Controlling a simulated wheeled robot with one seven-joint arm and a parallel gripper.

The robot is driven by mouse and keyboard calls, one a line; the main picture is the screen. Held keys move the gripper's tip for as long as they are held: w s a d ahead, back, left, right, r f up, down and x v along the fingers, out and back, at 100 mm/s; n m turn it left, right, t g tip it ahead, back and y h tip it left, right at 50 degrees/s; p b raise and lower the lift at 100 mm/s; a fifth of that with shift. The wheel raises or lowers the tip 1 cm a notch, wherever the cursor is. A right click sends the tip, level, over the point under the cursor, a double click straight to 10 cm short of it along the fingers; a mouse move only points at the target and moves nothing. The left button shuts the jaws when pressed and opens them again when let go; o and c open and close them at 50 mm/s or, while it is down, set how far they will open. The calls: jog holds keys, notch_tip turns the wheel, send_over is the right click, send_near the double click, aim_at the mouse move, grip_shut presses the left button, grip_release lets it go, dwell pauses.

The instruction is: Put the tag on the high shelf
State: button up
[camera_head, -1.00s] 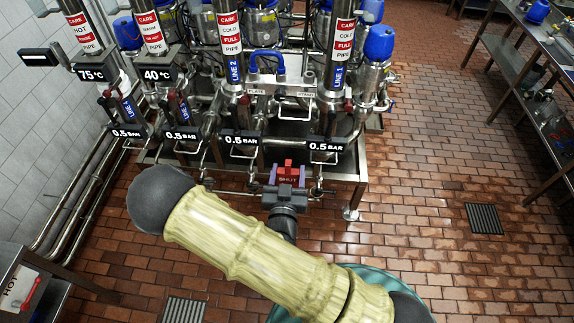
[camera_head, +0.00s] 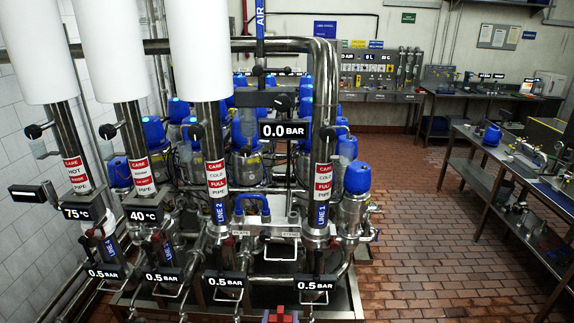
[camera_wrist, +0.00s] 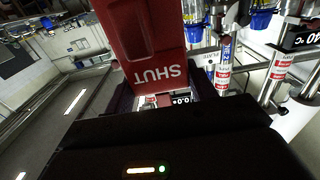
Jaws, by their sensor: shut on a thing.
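A red tag (camera_wrist: 148,45) marked SHUT fills the upper middle of the wrist view, its lettering upside down. My gripper (camera_wrist: 158,98) is shut on it. Its dark body covers the lower part of that view. In the head view only a small red part of the tag (camera_head: 281,313) shows at the bottom edge, in front of the valve rig; the rest is out of frame. No surface in view is clearly marked as the high shelf, and I cannot tell which it is.
The valve rig (camera_head: 275,240) of steel pipes and blue-capped valves stands ahead. A steel bench (camera_head: 478,145) with a lower shelf is at the right, another bench (camera_head: 446,92) at the back wall. Brick floor (camera_head: 410,235) between rig and right bench is clear.

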jog(key=w+d+f+b, duration=0.4)
jog(key=d+f, duration=0.4)
jog(key=f, duration=0.2)
jog(key=w+d+f+b, duration=0.4)
jog(key=d+f+b, duration=0.2)
jog(key=d+f, duration=0.3)
notch_tip(320, 180, down, 2)
jog(key=shift+w+d+f+y+b, duration=0.1)
jog(key=shift+w+d+y+b, duration=0.05)
jog(key=shift+d+y+b, duration=0.15)
jog(key=shift+a, duration=0.2)
